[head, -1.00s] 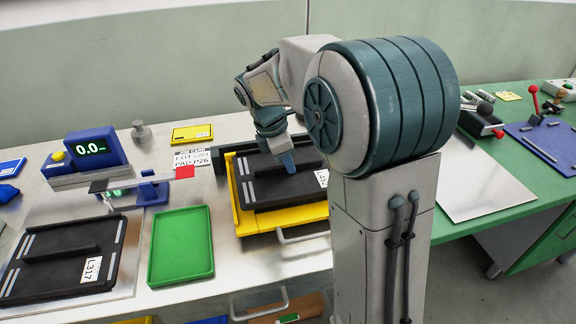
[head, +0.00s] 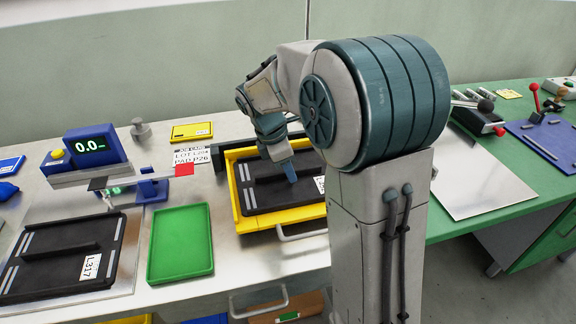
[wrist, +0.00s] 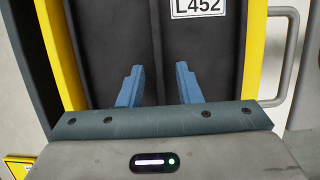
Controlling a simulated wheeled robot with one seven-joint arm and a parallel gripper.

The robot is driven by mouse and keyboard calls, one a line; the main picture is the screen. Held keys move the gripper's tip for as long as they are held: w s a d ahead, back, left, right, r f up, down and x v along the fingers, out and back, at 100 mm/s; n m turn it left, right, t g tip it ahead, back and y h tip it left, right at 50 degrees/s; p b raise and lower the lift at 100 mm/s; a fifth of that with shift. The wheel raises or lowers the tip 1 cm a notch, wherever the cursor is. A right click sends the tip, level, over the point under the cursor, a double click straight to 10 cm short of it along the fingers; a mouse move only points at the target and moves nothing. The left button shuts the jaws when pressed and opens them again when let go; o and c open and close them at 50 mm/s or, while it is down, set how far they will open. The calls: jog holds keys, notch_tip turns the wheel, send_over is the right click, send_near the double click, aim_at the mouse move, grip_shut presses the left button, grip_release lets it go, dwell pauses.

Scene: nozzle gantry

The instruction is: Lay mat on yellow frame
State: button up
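A black mat (head: 262,189) with a raised middle rib, grey stripes and a white label lies flat inside the yellow frame (head: 248,223). The wrist view shows the mat (wrist: 110,45) with the label L452 and the frame's yellow side (wrist: 254,50). My gripper (head: 289,172) is low over the mat's middle. In the wrist view its two blue fingers (wrist: 158,82) stand apart on either side of the rib, with room between, so it looks open. My arm hides the mat's right part in the head view.
A second black mat (head: 60,262), labelled L317, lies on a metal plate at the left. A green tray (head: 181,246) stands between the two. A blue display unit (head: 95,146) and a yellow card (head: 192,132) are behind. A metal handle (head: 300,234) sticks out in front of the frame.

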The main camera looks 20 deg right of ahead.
aim_at(274, 174)
jog(key=shift+r, duration=0.1)
jog(key=p+v, duration=0.2)
jog(key=v, duration=1.1)
jog(key=s+d+f+m+t+y, duration=0.1)
jog(key=s+f+m, duration=0.3)
jog(key=s+m, duration=0.5)
jog(key=s+d+f+m+t+y, duration=0.1)
jog(key=s+d+f+m+y, duration=0.1)
jog(key=s+f+m, duration=0.3)
jog(key=s+m, duration=0.4)
jog(key=s, duration=0.2)
jog(key=shift+s+d+t, duration=0.3)
jog(key=shift+d, duration=0.05)
jog(key=shift+r, duration=0.1)
jog(key=shift+c, duration=0.5)
